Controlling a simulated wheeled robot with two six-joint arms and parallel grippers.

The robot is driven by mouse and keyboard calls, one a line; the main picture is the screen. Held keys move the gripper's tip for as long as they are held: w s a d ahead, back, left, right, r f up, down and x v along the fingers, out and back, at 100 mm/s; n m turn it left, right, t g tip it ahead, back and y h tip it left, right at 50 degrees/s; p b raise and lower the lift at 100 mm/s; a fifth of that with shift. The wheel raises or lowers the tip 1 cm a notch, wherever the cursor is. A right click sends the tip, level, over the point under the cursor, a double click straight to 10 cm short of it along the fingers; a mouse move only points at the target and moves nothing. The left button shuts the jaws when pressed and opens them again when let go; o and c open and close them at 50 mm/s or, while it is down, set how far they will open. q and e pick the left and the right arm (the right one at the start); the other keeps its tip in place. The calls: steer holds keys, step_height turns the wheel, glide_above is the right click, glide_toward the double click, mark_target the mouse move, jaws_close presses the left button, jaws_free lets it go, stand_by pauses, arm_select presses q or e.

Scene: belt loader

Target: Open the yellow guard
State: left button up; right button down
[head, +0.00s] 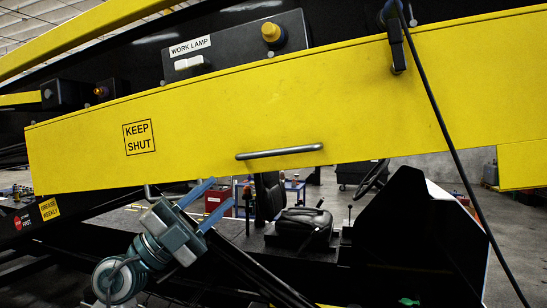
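The yellow guard (330,105) is a long, slightly tilted panel along the side of the black loader. It hangs down flat, with a "KEEP SHUT" label (139,137) at its left. A grey bar handle (280,152) is fixed near its lower edge, around the middle. My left gripper (223,191) is below the guard, lower left of the handle and apart from it in the picture. Its two blue fingers are spread with nothing between them, pointing up and right. My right gripper is not in view. What lies behind the guard is hidden.
A black latch-like part (397,50) overlaps the guard's upper right, and a black cable (450,150) hangs across it. Above is a work lamp switch box (235,50) with a yellow knob (271,33). Behind and below are a black seat (302,225) and steering wheel (371,179).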

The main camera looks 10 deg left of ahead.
mark_target(270, 152)
arm_select(q)
steer(key=w+d+r+y+p, duration=0.1)
steer(key=w+d+r, duration=0.1)
steer(key=d, duration=0.1)
steer(key=w+d+r+y+p, duration=0.2)
steer(key=d+r, duration=0.1)
steer(key=w+d+r+y+p, duration=0.2)
steer(key=d, duration=0.1)
steer(key=shift+w+r, duration=0.3)
steer(key=shift+w, duration=0.05)
steer(key=shift+w+d, duration=0.35)
steer(key=shift+d, duration=0.25)
steer(key=shift+c, duration=0.4)
jaws_close()
